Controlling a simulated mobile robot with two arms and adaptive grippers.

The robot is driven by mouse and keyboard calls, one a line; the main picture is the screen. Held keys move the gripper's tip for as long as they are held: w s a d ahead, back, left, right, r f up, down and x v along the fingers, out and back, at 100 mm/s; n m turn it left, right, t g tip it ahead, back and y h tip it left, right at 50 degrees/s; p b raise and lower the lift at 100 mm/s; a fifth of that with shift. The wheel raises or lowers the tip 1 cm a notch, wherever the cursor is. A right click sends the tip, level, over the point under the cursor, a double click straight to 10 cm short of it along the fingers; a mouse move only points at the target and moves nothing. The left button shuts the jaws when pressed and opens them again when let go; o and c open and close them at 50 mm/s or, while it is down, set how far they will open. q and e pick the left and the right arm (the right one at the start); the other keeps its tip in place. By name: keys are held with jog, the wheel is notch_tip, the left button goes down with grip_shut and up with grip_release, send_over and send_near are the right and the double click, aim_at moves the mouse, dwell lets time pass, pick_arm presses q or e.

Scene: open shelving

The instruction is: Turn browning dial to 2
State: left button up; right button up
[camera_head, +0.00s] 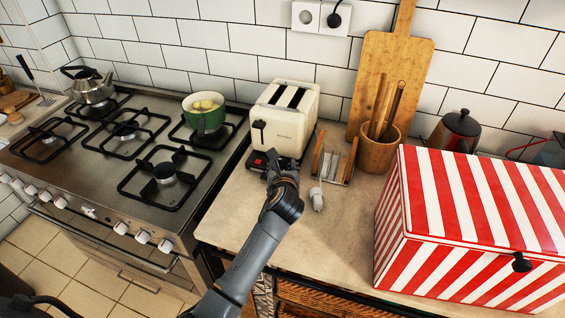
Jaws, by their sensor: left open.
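A cream toaster (283,120) with two slots and a dark lever (259,126) on its front stands against the tiled wall, on the counter right of the stove. My left gripper (270,163) is at the low front of the toaster, its arm coming up from the bottom of the view. It is open, and its fingers are small and partly hidden by the wrist. A dark part with red on it shows just left of the fingers. The browning dial cannot be made out. I cannot tell whether the fingers touch the toaster. My right gripper is not in view.
A small rack (335,163), a white shaker-like item (317,198) and a wooden utensil cup (378,150) stand right of the toaster. A red-striped box (470,230) fills the right. The stove (125,160) bears a green pot (205,118).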

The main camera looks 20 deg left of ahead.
aim_at(282, 162)
pick_arm(q)
jog(key=shift+x, duration=0.95)
jog(key=shift+w+a+f, duration=0.1)
jog(key=shift+w, duration=0.15)
jog(key=shift+w+f, duration=0.1)
jog(key=shift+w, duration=0.05)
jog(key=c, duration=0.3)
grip_shut()
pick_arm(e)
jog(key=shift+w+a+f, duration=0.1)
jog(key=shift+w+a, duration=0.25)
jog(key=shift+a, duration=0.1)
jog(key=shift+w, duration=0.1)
